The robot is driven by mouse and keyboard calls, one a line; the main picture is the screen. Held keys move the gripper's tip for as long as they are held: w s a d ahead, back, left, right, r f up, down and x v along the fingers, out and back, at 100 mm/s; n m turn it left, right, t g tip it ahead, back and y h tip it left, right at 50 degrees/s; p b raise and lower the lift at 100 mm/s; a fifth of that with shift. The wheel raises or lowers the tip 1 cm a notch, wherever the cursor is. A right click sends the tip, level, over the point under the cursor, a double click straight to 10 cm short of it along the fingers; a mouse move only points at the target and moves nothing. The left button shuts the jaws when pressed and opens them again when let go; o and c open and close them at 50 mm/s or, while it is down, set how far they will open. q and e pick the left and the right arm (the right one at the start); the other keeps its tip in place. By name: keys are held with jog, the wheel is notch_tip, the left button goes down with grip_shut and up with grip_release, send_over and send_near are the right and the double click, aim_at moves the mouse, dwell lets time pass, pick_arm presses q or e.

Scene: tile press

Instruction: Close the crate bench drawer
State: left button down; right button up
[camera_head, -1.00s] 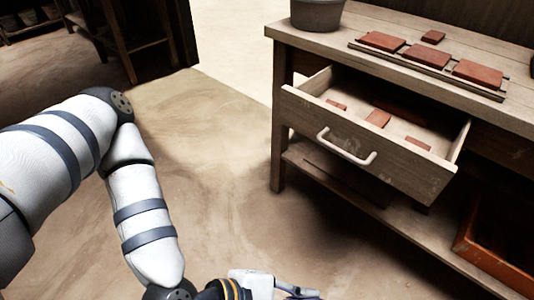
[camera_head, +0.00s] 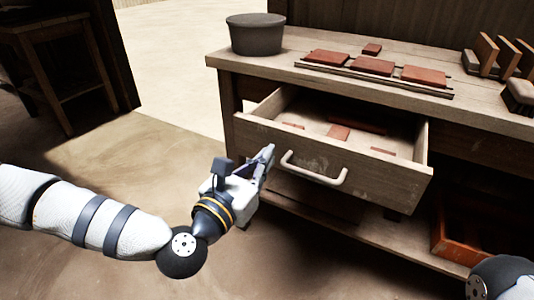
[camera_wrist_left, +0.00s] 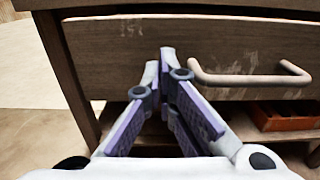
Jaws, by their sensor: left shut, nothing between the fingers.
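The wooden drawer (camera_head: 330,160) of the bench (camera_head: 390,90) stands pulled out, with several red tile pieces inside. Its pale bar handle (camera_head: 315,174) is on the front panel. My left gripper (camera_head: 265,160) is shut and empty at the left part of the drawer front, left of the handle. In the left wrist view the fingertips (camera_wrist_left: 168,60) point at the drawer front (camera_wrist_left: 225,45), left of the handle (camera_wrist_left: 250,77); I cannot tell whether they touch it. My right gripper is out of view; only part of my right arm shows at the lower right.
Red tiles (camera_head: 372,66) lie on a rack on the bench top, beside a grey pot (camera_head: 256,34). Tiles in a holder (camera_head: 490,55) and a brush (camera_head: 520,96) are at the right. An orange crate (camera_head: 462,240) sits on the lower shelf.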

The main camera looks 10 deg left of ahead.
pick_arm(q)
jog(key=shift+x, duration=0.85)
